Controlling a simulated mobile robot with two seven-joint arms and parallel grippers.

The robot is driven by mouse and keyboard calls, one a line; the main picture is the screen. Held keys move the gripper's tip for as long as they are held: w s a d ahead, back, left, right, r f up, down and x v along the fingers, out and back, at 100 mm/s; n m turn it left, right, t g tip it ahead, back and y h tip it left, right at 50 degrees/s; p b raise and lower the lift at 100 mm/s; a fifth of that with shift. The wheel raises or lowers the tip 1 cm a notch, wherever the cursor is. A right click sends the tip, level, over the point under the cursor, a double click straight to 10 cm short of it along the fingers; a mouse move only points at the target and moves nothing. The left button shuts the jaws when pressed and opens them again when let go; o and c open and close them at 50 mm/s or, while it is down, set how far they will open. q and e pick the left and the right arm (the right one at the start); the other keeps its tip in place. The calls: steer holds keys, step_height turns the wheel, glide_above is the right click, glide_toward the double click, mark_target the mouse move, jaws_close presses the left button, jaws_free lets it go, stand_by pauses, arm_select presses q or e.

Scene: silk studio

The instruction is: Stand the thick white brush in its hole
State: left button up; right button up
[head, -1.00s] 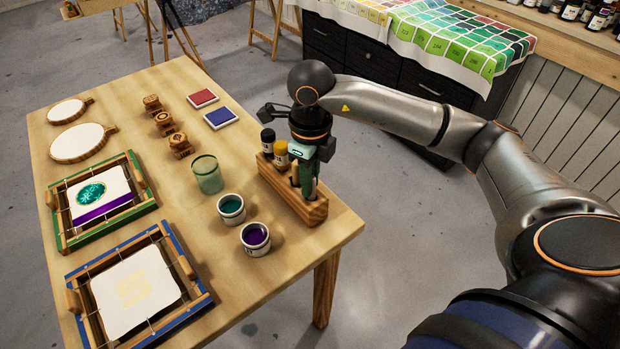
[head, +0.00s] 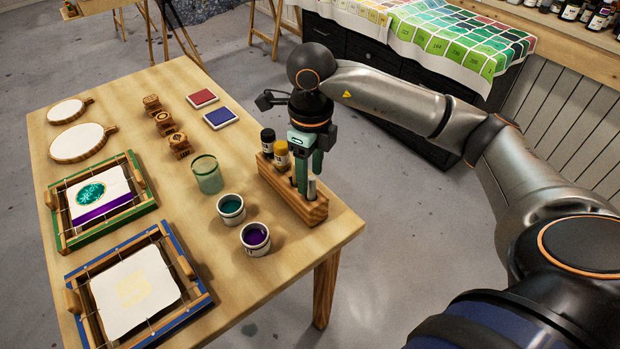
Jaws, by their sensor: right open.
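A wooden rack (head: 312,212) stands at the right edge of the table. A pale upright piece, which looks like the thick white brush (head: 311,188), stands in the rack's near end. Only a short part of it shows below my gripper, so how deep it sits is hidden. My right gripper (head: 309,170) points down just above and around its top, with green fingers apart. It is open. My left gripper is not in view.
A green glass (head: 208,176), a teal pot (head: 231,209) and a purple pot (head: 255,239) stand left of the rack. Framed screens lie further left.

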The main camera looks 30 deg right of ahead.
arm_select(q)
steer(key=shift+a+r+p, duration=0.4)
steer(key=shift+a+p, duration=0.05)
steer(key=shift+p, duration=0.15)
arm_select(e)
step_height(320, 180, up, 10)
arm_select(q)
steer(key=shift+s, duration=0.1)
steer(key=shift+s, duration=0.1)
arm_select(e)
steer(key=shift+s, duration=0.15)
